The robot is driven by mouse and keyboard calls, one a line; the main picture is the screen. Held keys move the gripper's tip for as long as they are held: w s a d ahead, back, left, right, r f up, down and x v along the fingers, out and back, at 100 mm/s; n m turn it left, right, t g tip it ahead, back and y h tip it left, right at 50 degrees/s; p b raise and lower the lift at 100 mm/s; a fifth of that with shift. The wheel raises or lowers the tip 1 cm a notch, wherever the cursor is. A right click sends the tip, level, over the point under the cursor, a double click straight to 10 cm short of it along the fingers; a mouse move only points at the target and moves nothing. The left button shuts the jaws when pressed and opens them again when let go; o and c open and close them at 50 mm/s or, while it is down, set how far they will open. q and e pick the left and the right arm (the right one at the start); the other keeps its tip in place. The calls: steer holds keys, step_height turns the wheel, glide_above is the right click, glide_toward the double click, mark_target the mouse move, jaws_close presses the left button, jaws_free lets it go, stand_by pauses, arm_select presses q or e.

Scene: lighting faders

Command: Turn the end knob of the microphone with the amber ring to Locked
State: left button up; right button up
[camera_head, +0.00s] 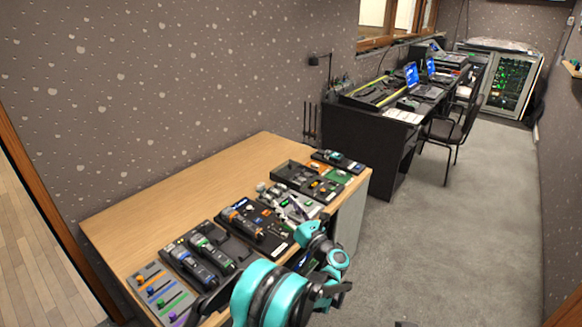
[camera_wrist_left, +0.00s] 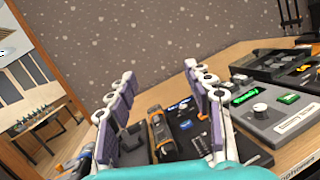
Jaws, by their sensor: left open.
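A dark microphone with an amber ring (camera_head: 241,223) lies in a black tray on the wooden desk. In the left wrist view this microphone (camera_wrist_left: 159,131) shows between my fingers, seemingly below them. Its end knob and any Locked mark are too small to read. My left gripper (camera_head: 279,201) is open, with white fingers and purple pads; it is over the desk, right of the microphone in the head view. In the left wrist view the open gripper (camera_wrist_left: 160,78) holds nothing between its fingers. My right gripper is not in view.
Two more microphones, blue-ringed (camera_head: 192,268) and green-ringed (camera_head: 212,253), lie to the left. A panel of coloured faders (camera_head: 160,292) is at the near left. A grey box with a green display (camera_wrist_left: 262,112) stands right of my fingers. The desk's back strip (camera_head: 180,195) is clear.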

arm_select(q)
step_height(320, 180, up, 15)
steer(key=d+m+t+h, duration=0.1)
steer(key=m+t+h, duration=0.4)
steer(key=m, duration=0.7)
steer(key=shift+w+d+h, duration=0.3)
steer(key=shift+w+h, duration=0.05)
steer(key=shift+h, duration=0.65)
steer(key=shift+f, duration=0.1)
